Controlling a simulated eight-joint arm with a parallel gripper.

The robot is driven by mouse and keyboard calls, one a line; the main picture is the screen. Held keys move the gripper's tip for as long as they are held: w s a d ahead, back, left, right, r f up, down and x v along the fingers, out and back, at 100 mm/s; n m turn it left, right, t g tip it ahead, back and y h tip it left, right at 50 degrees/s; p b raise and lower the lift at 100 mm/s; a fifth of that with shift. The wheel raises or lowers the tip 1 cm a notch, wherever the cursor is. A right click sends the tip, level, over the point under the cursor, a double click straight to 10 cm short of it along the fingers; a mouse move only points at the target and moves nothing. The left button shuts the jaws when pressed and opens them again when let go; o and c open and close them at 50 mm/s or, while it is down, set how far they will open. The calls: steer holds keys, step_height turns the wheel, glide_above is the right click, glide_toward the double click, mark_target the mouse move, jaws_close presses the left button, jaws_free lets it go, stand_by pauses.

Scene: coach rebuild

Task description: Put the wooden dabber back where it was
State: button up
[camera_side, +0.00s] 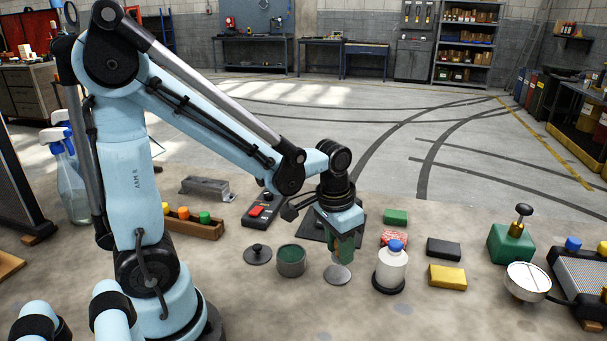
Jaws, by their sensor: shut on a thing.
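My gripper (342,252) points down in the middle of the work table, shut on the wooden dabber. The dabber is mostly hidden between the fingers, and its outline is hard to make out. A round pale grey disc (338,275) lies directly below the fingertips. I cannot tell whether the dabber touches it.
An open tin with green inside (291,262) and a black-knobbed lid (257,255) stand left of my gripper. A white bottle with a blue cap (391,268) stands close on the right. Green (396,217), black (443,248) and yellow blocks (447,277) lie further right.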

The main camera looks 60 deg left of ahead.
mark_target(338, 261)
steer(key=shift+w+a+f, duration=0.15)
steer(key=shift+a+f, duration=0.2)
steer(key=shift+f, duration=1.9)
steer(key=shift+f, duration=0.15)
steer(key=o, duration=1)
steer(key=s+d+r+t, duration=0.1)
steer(key=s+r+t, duration=0.1)
steer(key=r, duration=0.4)
steer(key=s+d+r+t, duration=0.1)
steer(key=s+r+t, duration=0.1)
steer(key=r, duration=0.4)
steer(key=shift+r+t, duration=0.4)
steer(key=shift+t, duration=0.5)
